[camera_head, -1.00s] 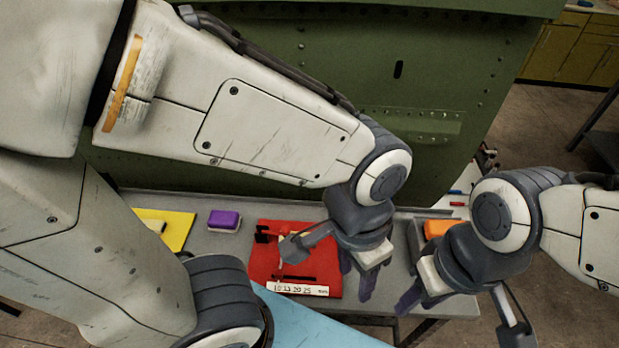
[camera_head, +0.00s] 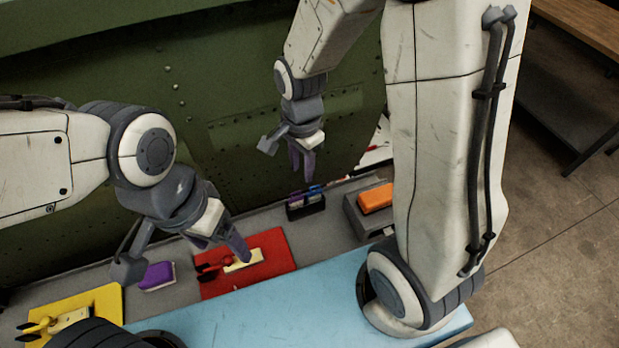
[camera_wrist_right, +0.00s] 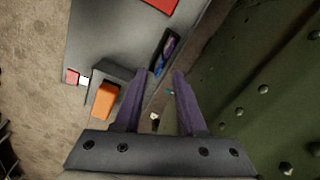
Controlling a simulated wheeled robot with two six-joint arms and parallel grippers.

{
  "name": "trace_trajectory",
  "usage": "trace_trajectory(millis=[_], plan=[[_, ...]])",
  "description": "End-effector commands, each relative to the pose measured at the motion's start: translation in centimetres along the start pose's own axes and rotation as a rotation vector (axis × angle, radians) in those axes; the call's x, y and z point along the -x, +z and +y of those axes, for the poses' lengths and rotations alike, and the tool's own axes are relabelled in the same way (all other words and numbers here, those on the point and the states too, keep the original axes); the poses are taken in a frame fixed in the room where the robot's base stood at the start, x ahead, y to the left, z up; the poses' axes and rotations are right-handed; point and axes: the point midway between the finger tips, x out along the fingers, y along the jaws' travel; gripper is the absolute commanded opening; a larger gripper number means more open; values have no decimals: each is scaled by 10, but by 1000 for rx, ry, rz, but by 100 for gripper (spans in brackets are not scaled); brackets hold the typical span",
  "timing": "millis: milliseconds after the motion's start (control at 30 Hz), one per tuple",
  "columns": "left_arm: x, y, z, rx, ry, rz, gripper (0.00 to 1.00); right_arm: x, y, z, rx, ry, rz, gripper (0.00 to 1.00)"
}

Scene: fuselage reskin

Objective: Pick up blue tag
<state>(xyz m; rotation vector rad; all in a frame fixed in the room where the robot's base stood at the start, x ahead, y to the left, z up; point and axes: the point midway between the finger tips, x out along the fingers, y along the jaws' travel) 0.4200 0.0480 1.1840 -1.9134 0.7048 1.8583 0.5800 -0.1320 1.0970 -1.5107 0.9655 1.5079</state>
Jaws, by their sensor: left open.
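I cannot single out a blue tag for sure. A small black holder (camera_head: 306,206) with blue and dark upright items stands on the grey bench in the head view; it also shows in the right wrist view (camera_wrist_right: 165,52), with a blue item (camera_wrist_right: 159,66) at its near end. My right gripper (camera_head: 303,172) hangs above and behind the holder, open and empty. In the right wrist view its purple fingers (camera_wrist_right: 160,76) are spread, with the holder beyond their tips. My left gripper (camera_head: 222,246) is open over the red mat (camera_head: 276,250), near a pale block; contact cannot be told.
An orange block (camera_head: 375,197) sits on a grey box (camera_head: 356,217) right of the holder. A purple block (camera_head: 156,276) and a yellow mat (camera_head: 105,302) lie to the left. The green fuselage wall (camera_head: 230,110) rises behind the bench. A light blue surface (camera_head: 270,315) lies in front.

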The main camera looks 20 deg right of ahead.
Motion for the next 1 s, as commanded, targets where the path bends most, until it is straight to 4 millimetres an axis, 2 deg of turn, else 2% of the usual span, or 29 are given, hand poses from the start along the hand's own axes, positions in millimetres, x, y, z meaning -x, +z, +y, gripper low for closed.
trace_trajectory(millis=[33, 100, 233, 500, 767, 1000], plan=[[5, 0, 0, 0, 0, 0, 81, -5, -15, -1, -123, 10, 1, 40], [7, 0, 0, 0, 0, 0, 81, -12, -28, -3, -249, 11, 5, 40], [9, 0, 1, 0, 0, 0, 81, -24, -40, -3, -372, 15, 7, 40], [15, -1, 1, -1, 0, 0, 81, -63, -43, -2, -390, 15, 7, 40], [20, -1, 2, -2, 0, 0, 81, -79, -44, -1, -389, 14, 7, 40], [34, -2, 2, -4, 0, 0, 81, -108, -46, 0, -389, 16, 7, 40]])
